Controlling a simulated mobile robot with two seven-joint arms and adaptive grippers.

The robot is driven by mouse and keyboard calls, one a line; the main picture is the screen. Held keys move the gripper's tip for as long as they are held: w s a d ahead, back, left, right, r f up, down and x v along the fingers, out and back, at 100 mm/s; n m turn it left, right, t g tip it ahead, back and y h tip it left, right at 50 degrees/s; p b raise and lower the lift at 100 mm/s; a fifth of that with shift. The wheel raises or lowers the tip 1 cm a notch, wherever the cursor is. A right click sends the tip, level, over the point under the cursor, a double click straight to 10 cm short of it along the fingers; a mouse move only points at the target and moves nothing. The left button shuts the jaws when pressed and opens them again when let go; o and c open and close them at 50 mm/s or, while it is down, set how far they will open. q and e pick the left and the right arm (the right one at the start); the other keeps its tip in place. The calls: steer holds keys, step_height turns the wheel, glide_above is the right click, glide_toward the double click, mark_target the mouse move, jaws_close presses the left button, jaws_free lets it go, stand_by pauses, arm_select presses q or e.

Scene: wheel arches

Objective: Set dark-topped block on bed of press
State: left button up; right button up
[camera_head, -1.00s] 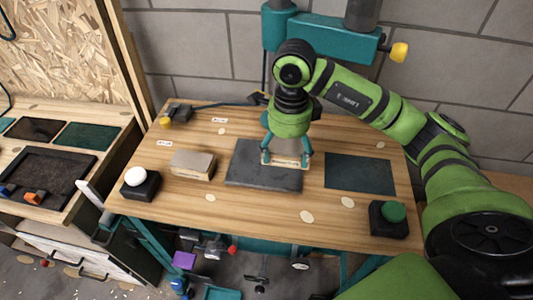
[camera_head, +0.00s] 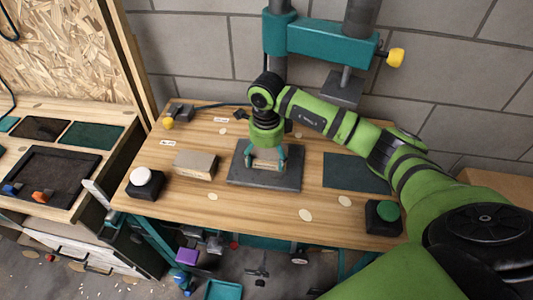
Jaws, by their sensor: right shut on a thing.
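My right gripper (camera_head: 266,158) has its teal fingers shut on a light wooden block (camera_head: 265,166). The fingers and wrist hide most of the block's top, so its colour there is unclear. The block is over the middle of a thick dark grey plate (camera_head: 290,181) on the wooden table, which looks like the press bed. I cannot tell whether block and plate touch. The teal press frame (camera_head: 320,42) stands behind, with a grey ram plate (camera_head: 342,88) raised high. My left gripper is not in view.
Another wooden block (camera_head: 195,164) lies left of the plate. A white button box (camera_head: 143,183) is at front left and a green button box (camera_head: 384,216) at front right. A flat dark mat (camera_head: 356,174) lies right. The table's front middle is clear.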

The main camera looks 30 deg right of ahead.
mark_target(267, 154)
steer(key=shift+f, duration=0.2)
steer(key=o, duration=1.1)
steer(key=shift+o, duration=0.2)
steer(key=shift+r, duration=0.25)
steer(key=shift+w+r, duration=0.1)
steer(key=shift+r, duration=0.2)
step_height(267, 154, up, 11)
steer(key=b, duration=0.3)
steer(key=shift+r, duration=0.2)
